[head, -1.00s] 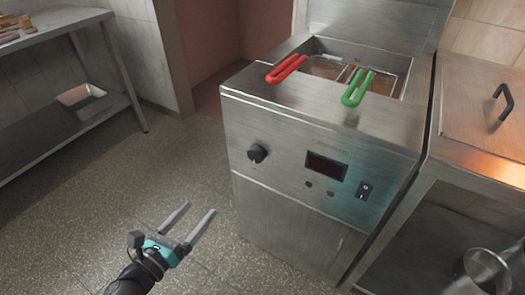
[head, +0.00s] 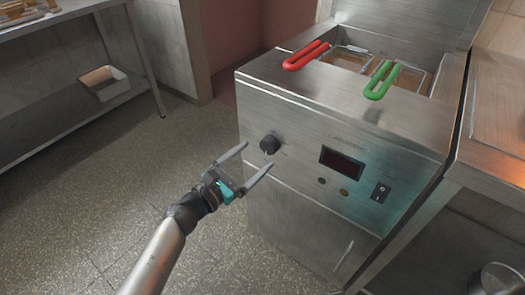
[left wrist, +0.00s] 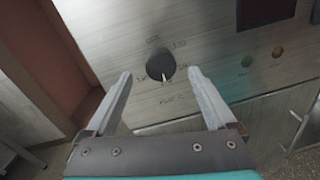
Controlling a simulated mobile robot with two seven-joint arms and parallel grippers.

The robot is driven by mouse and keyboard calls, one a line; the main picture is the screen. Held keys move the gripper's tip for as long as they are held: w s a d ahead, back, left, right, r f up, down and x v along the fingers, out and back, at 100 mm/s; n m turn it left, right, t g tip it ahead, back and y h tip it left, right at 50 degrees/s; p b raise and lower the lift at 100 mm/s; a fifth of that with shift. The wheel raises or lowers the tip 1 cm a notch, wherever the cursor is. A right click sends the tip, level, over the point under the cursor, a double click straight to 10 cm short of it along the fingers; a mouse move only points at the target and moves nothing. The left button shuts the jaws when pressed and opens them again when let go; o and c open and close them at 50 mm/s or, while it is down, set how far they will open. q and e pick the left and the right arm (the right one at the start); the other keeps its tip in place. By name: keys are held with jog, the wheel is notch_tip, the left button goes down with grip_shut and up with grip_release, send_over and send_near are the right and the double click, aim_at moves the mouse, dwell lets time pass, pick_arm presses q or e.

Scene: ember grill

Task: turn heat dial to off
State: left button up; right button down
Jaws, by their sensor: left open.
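The heat dial (head: 269,144) is a round black knob on the left of the steel fryer's front panel. In the left wrist view the dial (left wrist: 160,66) shows a pale pointer mark at its lower edge, with small unreadable labels around it. My left gripper (head: 258,159) is open and empty in front of the panel, its fingers pointing toward the dial. In the left wrist view the dial lies ahead, between and beyond the two fingertips (left wrist: 160,76), with no visible contact. My right gripper is not in view.
The fryer (head: 300,225) has a dark display (head: 342,162), small round lights and a black switch (head: 381,191). Red (head: 305,56) and green (head: 382,80) basket handles overhang its top front edge. A steel counter (head: 500,165) adjoins on the right. The floor at left is open.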

aim_at(266, 148)
pick_arm(q)
jog(key=shift+b+x, duration=0.3)
jog(key=shift+x, duration=1.7)
jog(key=c, duration=1.4)
